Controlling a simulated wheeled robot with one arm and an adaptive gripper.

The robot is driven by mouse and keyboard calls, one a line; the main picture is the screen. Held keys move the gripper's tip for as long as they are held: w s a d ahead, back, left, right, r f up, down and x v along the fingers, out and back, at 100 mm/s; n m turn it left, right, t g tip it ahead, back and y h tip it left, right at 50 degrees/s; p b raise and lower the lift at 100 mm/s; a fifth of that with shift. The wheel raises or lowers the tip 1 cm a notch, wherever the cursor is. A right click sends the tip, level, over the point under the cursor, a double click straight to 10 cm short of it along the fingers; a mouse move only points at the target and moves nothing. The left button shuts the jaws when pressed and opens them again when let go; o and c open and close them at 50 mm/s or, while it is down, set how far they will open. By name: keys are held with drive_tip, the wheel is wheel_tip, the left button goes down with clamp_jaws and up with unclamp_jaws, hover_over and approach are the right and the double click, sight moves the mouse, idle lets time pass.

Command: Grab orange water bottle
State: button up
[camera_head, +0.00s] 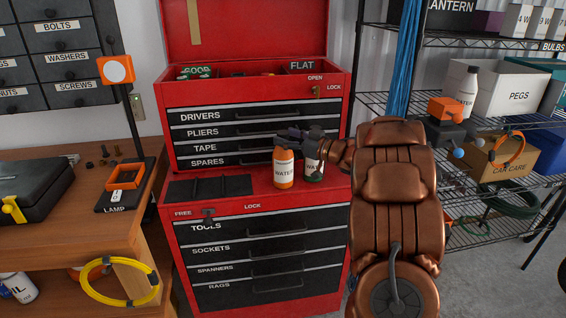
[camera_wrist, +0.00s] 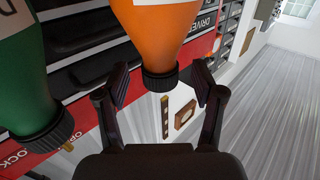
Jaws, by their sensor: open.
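The orange water bottle (camera_head: 284,168) has a white label and a dark cap, and stands upright on the red tool chest's ledge. A green bottle (camera_head: 313,170), also labelled water, stands just right of it. My gripper (camera_head: 298,137) is at the height of the bottle tops, partly covering them. In the wrist view my gripper (camera_wrist: 161,85) is open, with one finger on each side of the orange bottle's (camera_wrist: 164,35) dark cap and neck. I cannot tell whether either finger touches it. The green bottle (camera_wrist: 28,75) is outside the fingers, to the left.
The red tool chest (camera_head: 180,240) has labelled drawers behind and below the bottles. A dark tray (camera_head: 210,188) lies left of the bottles on the ledge. A wooden workbench (camera_head: 115,225) stands at left. Wire shelves (camera_head: 480,125) with bins stand at right.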

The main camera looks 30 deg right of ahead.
drive_tip(key=shift+x, duration=0.85)
clamp_jaws()
